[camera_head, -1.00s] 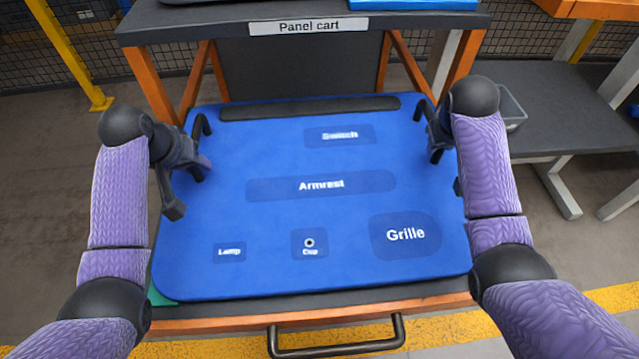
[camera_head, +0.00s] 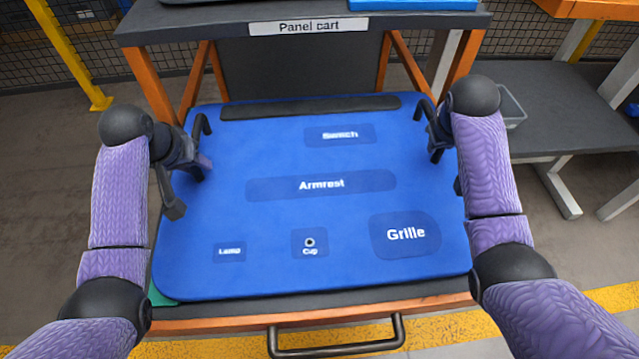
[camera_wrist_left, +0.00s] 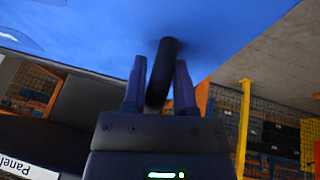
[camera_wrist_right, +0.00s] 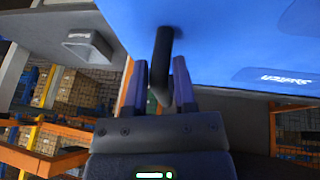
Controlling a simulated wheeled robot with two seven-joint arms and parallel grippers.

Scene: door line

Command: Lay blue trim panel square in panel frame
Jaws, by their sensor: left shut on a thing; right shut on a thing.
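The blue trim panel (camera_head: 275,225) lies over the panel cart (camera_head: 440,298), labels Switch, Armrest, Lamp, Cup and Grille facing up. It covers most of the cart's lower top; a green patch shows under its front left corner. The panel frame cannot be made out beneath it. My left gripper (camera_head: 197,150) is shut on the panel's left black handle, also seen in the left wrist view (camera_wrist_left: 162,72). My right gripper (camera_head: 432,135) is shut on the right black handle, also seen in the right wrist view (camera_wrist_right: 163,62). Whether the panel touches the cart cannot be told.
The cart's raised shelf (camera_head: 200,24) stands behind the panel, with another blue panel (camera_head: 412,4) on it. A black push handle (camera_head: 335,348) sticks out in front. A grey table (camera_head: 560,110) with a grey bin (camera_head: 510,105) stands at right.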

